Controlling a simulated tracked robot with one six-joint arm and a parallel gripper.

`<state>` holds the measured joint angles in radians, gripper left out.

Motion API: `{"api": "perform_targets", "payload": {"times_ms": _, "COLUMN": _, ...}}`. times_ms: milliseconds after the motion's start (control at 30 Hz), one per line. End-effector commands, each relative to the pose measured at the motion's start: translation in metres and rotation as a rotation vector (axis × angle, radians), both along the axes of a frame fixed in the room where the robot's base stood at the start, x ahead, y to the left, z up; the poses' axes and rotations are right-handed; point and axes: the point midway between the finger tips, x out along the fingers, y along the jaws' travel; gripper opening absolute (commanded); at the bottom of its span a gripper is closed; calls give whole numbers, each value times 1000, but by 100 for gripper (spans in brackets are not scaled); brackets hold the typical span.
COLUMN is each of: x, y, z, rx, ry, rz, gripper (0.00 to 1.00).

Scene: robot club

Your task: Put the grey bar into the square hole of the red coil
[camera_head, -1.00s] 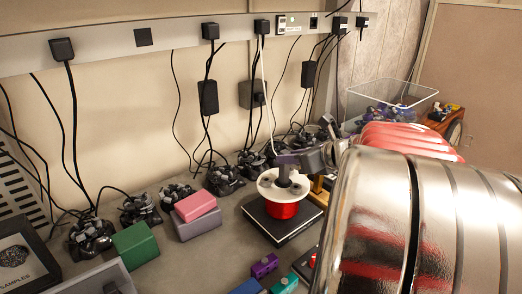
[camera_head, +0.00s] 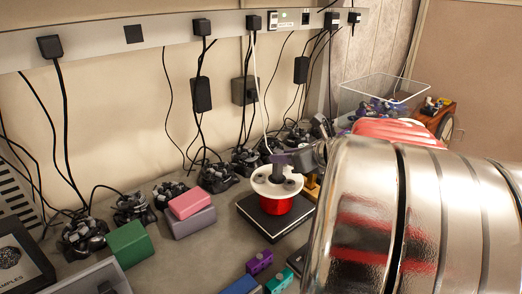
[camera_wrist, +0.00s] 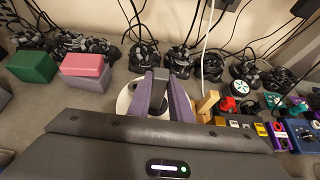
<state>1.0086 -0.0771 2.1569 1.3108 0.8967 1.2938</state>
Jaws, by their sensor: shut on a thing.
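The red coil (camera_head: 277,204) stands upright with a white top flange (camera_head: 260,183) on a black box. It also shows in the wrist view as a white flange (camera_wrist: 125,101) under my fingers. My gripper (camera_head: 281,159) is directly above the coil, its purple fingers shut on the grey bar (camera_head: 277,173). The bar is roughly upright and its lower end meets the middle of the flange. I cannot tell how deep it is in the square hole. The wrist view shows both fingers (camera_wrist: 166,77) over the coil, and they largely hide the bar and hole.
The black box (camera_head: 254,215) lies under the coil. A pink block (camera_head: 190,203) and a green block (camera_head: 131,243) are to the left. Small purple and teal parts (camera_head: 260,262) lie in front. Black gear and cables line the wall. A clear bin (camera_head: 382,92) stands behind.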

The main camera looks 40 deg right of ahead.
Motion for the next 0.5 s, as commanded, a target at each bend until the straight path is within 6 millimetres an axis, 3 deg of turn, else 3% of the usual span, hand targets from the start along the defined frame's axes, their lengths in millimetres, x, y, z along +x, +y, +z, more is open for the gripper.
{"api": "perform_targets", "payload": {"times_ms": 500, "x": 0, "y": 0, "z": -7, "rx": -1, "ry": -2, "rz": 0, "gripper": 0}}
